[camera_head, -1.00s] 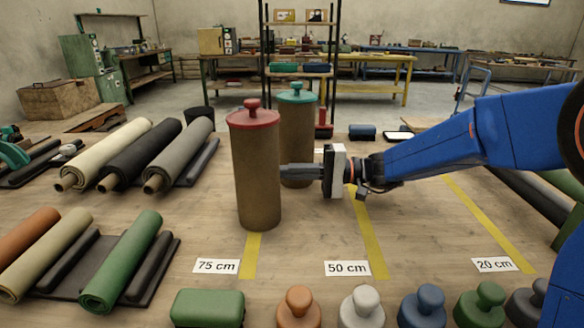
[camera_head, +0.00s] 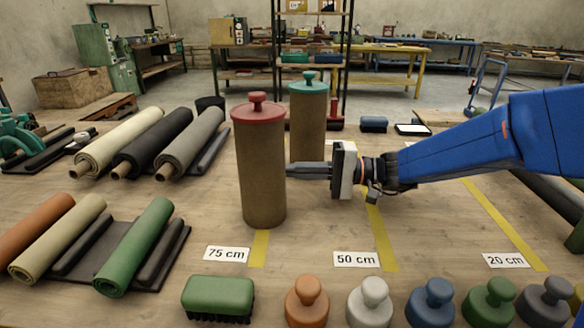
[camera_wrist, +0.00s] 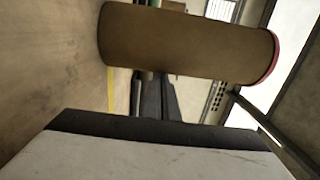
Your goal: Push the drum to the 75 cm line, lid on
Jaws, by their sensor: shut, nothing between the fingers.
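The brown drum (camera_head: 262,170) stands upright with its red knobbed lid (camera_head: 258,111) on. Its base hides the far part of the yellow 75 cm line (camera_head: 260,250), which shows in front of it. My gripper (camera_head: 291,171) is shut and empty, pointing left, its fingertips at the drum's right side at mid-height. Whether they touch or sit just short, I cannot tell. In the wrist view the drum (camera_wrist: 185,42) lies across the top of the picture, with the lid's red edge (camera_wrist: 277,55) at right.
A second brown drum (camera_head: 308,125) with a teal lid stands close behind. Sheet rolls (camera_head: 135,245) lie at left. A green brush (camera_head: 217,299) and several knobbed pieces (camera_head: 370,303) line the front edge. The 50 cm line (camera_head: 380,240) lies right, under my arm.

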